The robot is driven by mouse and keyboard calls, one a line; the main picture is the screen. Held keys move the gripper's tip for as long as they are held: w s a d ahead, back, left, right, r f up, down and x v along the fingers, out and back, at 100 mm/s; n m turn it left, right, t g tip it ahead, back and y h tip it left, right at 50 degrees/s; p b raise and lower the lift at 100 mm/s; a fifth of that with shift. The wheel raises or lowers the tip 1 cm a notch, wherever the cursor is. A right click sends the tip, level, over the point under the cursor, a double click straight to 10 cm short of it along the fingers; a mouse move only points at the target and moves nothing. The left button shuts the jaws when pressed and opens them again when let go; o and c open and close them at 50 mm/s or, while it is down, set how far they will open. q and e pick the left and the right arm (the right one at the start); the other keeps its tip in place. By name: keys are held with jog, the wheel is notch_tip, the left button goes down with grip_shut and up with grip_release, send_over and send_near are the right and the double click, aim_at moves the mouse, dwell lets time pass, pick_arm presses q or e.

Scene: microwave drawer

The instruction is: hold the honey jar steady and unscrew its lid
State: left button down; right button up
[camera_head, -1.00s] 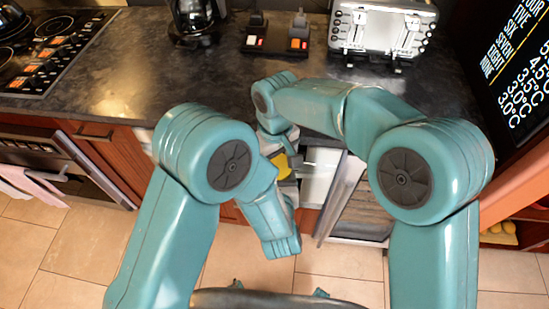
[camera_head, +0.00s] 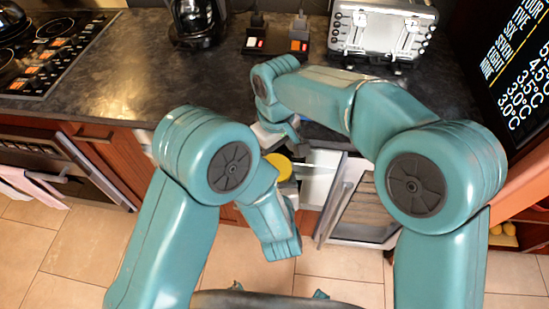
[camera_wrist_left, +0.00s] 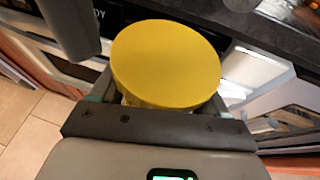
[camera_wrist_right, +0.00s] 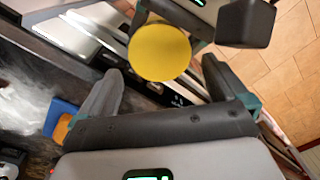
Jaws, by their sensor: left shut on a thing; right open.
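The honey jar's round yellow lid (camera_head: 278,168) shows in the head view between my two arms, in front of the counter edge. In the left wrist view the lid (camera_wrist_left: 165,63) stands just beyond the gripper's base, and my left gripper is shut on the jar below it. The jar's body is almost wholly hidden under the lid. In the right wrist view the lid (camera_wrist_right: 159,52) lies ahead of my right gripper (camera_wrist_right: 157,75), which is open and apart from the lid. My right gripper (camera_head: 290,142) is above and near the lid in the head view.
A dark counter (camera_head: 120,70) runs across the back, with a toaster (camera_head: 380,30), a coffee maker (camera_head: 198,20) and a stove (camera_head: 45,50) on it. An open drawer or door (camera_head: 345,195) stands below the counter edge. The tiled floor (camera_head: 60,250) is clear.

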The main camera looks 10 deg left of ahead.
aim_at(275, 164)
jog(key=shift+r, duration=0.55)
jog(key=r+m, duration=0.1)
jog(key=m, duration=0.1)
jog(key=shift+w+r+m, duration=0.1)
jog(key=shift+r+m, duration=0.05)
jog(key=shift+m, duration=0.15)
jog(key=shift+r+m, duration=0.6)
jog(key=shift+m, duration=0.6)
jog(key=shift+f, duration=0.1)
notch_tip(275, 164, down, 8)
jog(key=shift+r, duration=0.2)
